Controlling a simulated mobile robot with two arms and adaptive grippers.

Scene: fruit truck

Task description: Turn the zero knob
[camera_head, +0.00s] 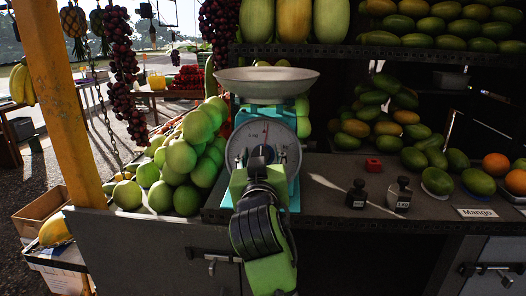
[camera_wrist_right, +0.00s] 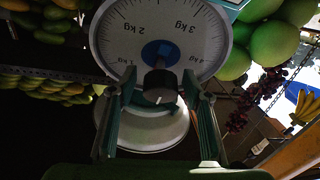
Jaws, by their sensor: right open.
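The scale (camera_head: 262,115) is teal with a round white dial and a wide metal pan, and it stands on the dark counter. My right gripper (camera_head: 263,158) is in front of the lower dial and covers the knob in the head view. In the right wrist view, which looks upside down, the dark round zero knob (camera_wrist_right: 161,88) sits near the blue dial hub (camera_wrist_right: 158,53). The open fingers of my right gripper (camera_wrist_right: 152,84) are on either side of the knob, with visible gaps. My left gripper is not in view.
Green fruit (camera_head: 185,158) is piled close to the left of the scale. Two dark weights (camera_head: 399,195) and a small red object (camera_head: 373,165) are on the counter to the right. A yellow post (camera_head: 65,100) stands at the left. Mangoes (camera_head: 437,180) lie farther right.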

